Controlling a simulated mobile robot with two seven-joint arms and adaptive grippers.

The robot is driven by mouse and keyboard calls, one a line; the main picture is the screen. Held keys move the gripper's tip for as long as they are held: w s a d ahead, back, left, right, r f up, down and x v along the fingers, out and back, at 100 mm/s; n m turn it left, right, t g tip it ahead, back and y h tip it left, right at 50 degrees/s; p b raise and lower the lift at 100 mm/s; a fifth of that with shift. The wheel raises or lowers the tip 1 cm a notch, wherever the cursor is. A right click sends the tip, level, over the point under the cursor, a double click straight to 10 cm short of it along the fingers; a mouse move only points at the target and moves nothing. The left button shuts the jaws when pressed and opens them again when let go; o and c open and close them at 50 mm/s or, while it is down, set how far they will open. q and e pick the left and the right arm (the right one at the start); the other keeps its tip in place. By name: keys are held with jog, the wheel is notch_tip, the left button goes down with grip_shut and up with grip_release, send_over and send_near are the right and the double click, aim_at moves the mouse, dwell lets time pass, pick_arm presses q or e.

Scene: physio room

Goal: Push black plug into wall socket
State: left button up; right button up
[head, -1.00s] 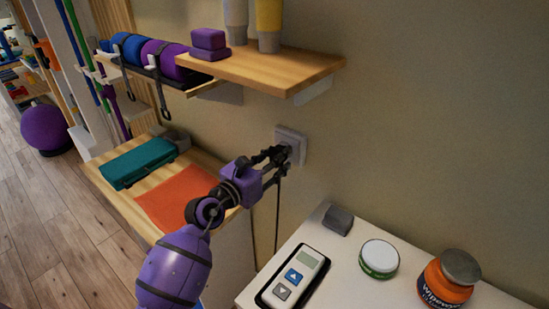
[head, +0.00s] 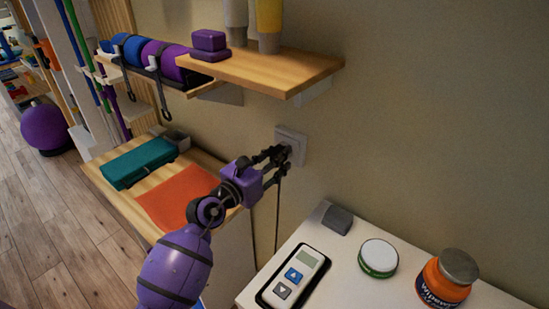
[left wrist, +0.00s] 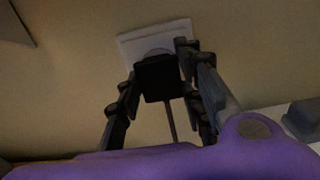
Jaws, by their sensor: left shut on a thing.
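The white wall socket (head: 297,141) is on the beige wall, and it also shows in the left wrist view (left wrist: 177,37). My left gripper (head: 281,155) is right in front of it, shut on the black plug (left wrist: 160,78). The plug is between the two fingers in the left wrist view, at the round recess of the socket, of which the upper part shows. I cannot tell how deep the plug sits. Its cable (head: 277,215) hangs down along the wall. My right gripper is not in view.
A wooden shelf (head: 290,72) with bottles and purple blocks is above the socket. Below right, a white table (head: 330,285) holds a remote (head: 293,277), a white-lidded tin (head: 378,257), an orange jar (head: 444,280) and a grey block (head: 337,219). A wooden surface with an orange cloth (head: 178,197) is at left.

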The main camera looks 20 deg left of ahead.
pick_arm(q)
jog(key=shift+w+d, duration=0.2)
jog(key=shift+w, duration=0.25)
jog(key=o, duration=1.2)
jog(key=shift+c, duration=0.2)
jog(key=v, duration=1.2)
jog(key=shift+r, duration=0.1)
